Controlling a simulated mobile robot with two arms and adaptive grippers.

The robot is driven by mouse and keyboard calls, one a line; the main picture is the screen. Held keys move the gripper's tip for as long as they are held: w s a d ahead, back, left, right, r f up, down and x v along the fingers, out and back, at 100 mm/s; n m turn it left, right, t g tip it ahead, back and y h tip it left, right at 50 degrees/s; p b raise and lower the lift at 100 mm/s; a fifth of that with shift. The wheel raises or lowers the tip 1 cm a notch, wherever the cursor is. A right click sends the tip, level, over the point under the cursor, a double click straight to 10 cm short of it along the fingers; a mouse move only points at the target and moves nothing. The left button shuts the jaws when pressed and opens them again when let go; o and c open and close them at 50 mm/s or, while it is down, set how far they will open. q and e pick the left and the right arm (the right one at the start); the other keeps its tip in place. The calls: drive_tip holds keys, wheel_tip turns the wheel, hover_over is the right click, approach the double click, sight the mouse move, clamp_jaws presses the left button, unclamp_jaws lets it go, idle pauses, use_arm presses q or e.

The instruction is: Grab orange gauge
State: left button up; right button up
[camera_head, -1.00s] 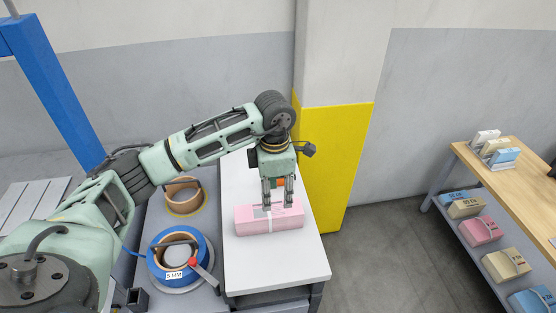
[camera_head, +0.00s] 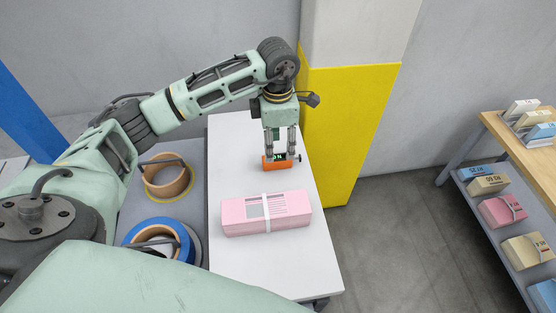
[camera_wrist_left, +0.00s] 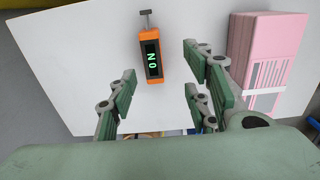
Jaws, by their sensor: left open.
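The orange gauge (camera_head: 275,164) lies on the white table top, behind the pink bundle in the head view. In the left wrist view the gauge (camera_wrist_left: 151,55) shows a black screen with green characters and a grey T-shaped plunger at one end. My left gripper (camera_head: 280,153) points down over the gauge in the head view. In the left wrist view its fingers (camera_wrist_left: 160,105) are spread apart, with the gauge ahead of the gap between them and nothing held. I cannot tell whether the fingers touch the gauge. My right gripper is not in view.
The pink bundle (camera_head: 267,214) with a white band lies on the white table (camera_head: 235,260). A yellow-painted column (camera_head: 345,140) rises close behind the table. A shelf with bundles (camera_head: 510,215) is at the right.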

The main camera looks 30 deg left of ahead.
sight(277, 157)
use_arm(q)
drive_tip(key=shift+w+f, duration=0.2)
drive_tip(key=shift+f, duration=0.3)
drive_tip(key=shift+w+a+f, duration=0.15)
drive_tip(key=shift+w+f, duration=0.05)
drive_tip(key=shift+f, duration=0.7)
drive_tip(key=shift+s+f+p, duration=0.1)
drive_tip(key=shift+f+p, duration=0.6)
drive_tip(key=shift+p, duration=0.05)
drive_tip(key=f, duration=0.2)
drive_tip(key=f+p, duration=0.1)
drive_tip(key=shift+a+f, duration=0.2)
drive_tip(key=shift+f, duration=0.15)
drive_tip(key=shift+w+f, duration=0.25)
drive_tip(key=shift+f, duration=0.15)
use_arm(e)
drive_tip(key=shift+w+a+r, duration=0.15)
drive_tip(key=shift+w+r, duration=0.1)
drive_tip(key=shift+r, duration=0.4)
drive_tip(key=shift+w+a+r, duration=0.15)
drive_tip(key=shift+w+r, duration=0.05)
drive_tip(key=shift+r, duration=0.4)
use_arm(q)
drive_tip(key=shift+s, duration=0.1)
drive_tip(key=shift+c, duration=0.3)
drive_tip(key=shift+r, duration=0.1)
clamp_jaws()
